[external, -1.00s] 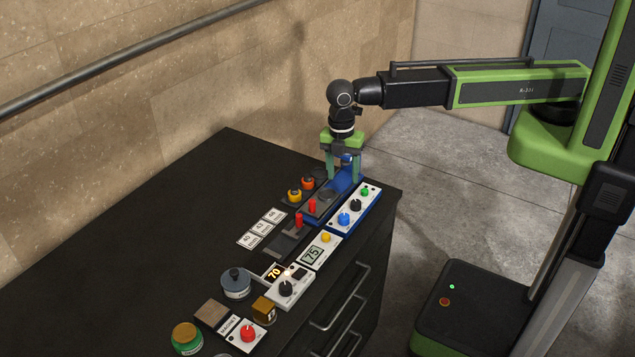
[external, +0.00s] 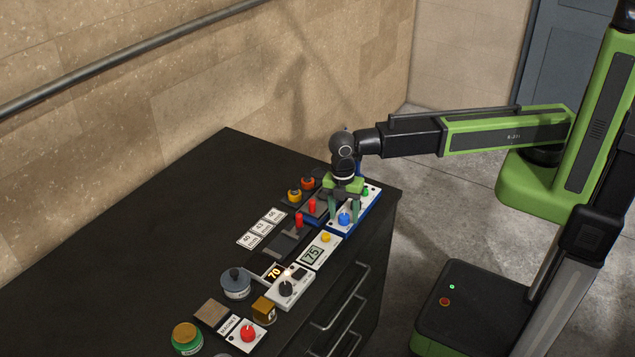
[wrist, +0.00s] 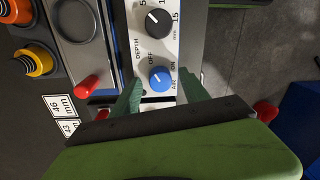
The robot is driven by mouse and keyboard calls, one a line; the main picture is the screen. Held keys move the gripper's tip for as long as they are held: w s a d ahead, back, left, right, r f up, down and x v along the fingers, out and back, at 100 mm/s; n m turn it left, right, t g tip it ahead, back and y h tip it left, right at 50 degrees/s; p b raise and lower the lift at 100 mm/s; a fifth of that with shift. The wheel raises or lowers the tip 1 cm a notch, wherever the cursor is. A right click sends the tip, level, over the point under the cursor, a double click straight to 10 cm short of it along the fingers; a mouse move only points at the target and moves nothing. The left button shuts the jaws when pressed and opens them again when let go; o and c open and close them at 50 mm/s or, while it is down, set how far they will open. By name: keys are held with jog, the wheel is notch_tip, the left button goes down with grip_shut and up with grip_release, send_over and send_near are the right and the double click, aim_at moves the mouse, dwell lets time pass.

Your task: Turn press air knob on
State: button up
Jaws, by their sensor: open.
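The blue air knob (wrist: 160,78) sits on a white control panel (wrist: 170,50) beside OFF, ON and AIR lettering. A light pointer mark crosses the knob, but I cannot tell which label it points at. The knob also shows in the external view (external: 344,219) near the panel's front end. My gripper (external: 343,211) points down over this knob. Its green fingers are apart, one on each side of the knob in the wrist view, with nothing held. I cannot tell whether they touch it.
A black depth knob (wrist: 158,22) is on the same panel, and a green button (external: 365,191) lies behind my gripper. A red-handled lever (wrist: 88,86) stands left of the panel. Orange (external: 307,183) and yellow (external: 294,195) rings sit further left.

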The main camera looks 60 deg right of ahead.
grip_shut()
jog(key=shift+m, duration=0.3)
jog(key=m, duration=0.3)
jog(key=shift+m, duration=0.3)
jog(key=m, duration=0.4)
jog(key=shift+s+y, duration=0.1)
jog(key=shift+y, duration=0.2)
jog(key=m, duration=0.4)
jog(key=shift+s+m, duration=0.1)
jog(key=shift+m, duration=2)
